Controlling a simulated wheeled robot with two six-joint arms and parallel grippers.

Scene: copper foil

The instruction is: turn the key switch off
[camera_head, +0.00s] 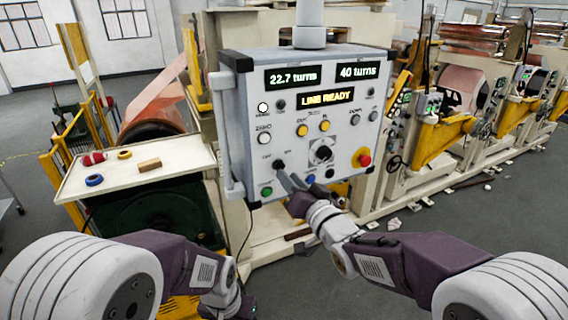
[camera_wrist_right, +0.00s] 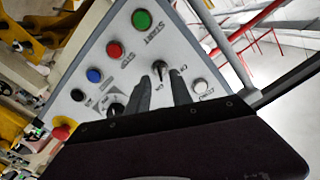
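The key switch (camera_head: 279,164) is a small black knob low on the left of the grey control panel (camera_head: 246,105), with OFF and ON labels beside it. In the right wrist view the key switch (camera_wrist_right: 160,70) lies just beyond the fingertips, roughly in line with the gap between them. My right gripper (camera_head: 288,178) is at the panel's lower left, just below and right of the switch. Its two fingers (camera_wrist_right: 163,88) are apart with nothing clearly between them; contact with the switch cannot be told. My left gripper (camera_head: 236,308) hangs low at the bottom edge, its fingers unclear.
A green START button (camera_wrist_right: 142,19), a red STOP button (camera_wrist_right: 113,49) and a white button (camera_wrist_right: 199,86) surround the switch. A red emergency stop (camera_head: 364,160) is at the panel's lower right. A side table (camera_head: 115,172) holding tape rolls stands left.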

